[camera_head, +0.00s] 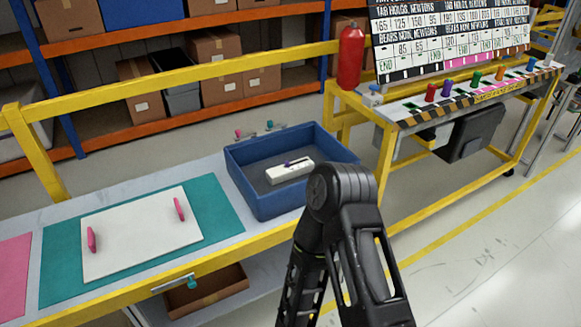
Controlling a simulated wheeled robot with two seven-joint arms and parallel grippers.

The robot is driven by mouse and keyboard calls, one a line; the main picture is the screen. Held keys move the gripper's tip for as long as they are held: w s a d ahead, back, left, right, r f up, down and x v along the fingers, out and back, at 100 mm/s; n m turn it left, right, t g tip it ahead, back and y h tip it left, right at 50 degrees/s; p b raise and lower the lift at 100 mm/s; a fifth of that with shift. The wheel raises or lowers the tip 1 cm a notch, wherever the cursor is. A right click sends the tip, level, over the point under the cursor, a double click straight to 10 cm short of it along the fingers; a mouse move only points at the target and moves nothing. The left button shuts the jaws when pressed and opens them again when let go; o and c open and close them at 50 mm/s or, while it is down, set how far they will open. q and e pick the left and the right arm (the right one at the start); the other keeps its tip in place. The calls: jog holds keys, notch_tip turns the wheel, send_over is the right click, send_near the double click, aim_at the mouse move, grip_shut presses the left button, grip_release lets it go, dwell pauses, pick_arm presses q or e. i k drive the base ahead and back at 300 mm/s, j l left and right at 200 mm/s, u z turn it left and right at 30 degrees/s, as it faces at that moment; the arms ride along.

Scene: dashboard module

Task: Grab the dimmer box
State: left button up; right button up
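A small white box (289,171) with a dark purple piece on top, which looks like the dimmer box, lies inside a blue tray (262,203) on the workbench. It sits toward the tray's middle, apart from the walls. A black arm of mine rises from the bottom edge in front of the tray, and its bent joint overlaps the tray's near right corner. Neither of my grippers shows, so nothing is seen touching the box.
A white board (140,235) with two pink handles lies on a teal mat (226,212) left of the tray. A yellow rail (200,72) runs behind the bench. A red extinguisher (350,58) and a yellow-framed station with colored knobs stand at right. Shelves with cartons (210,50) are behind.

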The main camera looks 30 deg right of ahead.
aim_at(277, 176)
jog(key=i+l+z, duration=0.15)
jog(key=i+z, duration=0.15)
jog(key=z, duration=0.2)
jog(key=i+z, duration=0.3)
jog(key=z, duration=0.2)
jog(key=i+z, duration=0.3)
jog(key=z, duration=0.2)
jog(key=i+j+z, duration=0.2)
jog(key=z, duration=0.25)
jog(key=i+j+z, duration=0.3)
jog(key=z, duration=0.2)
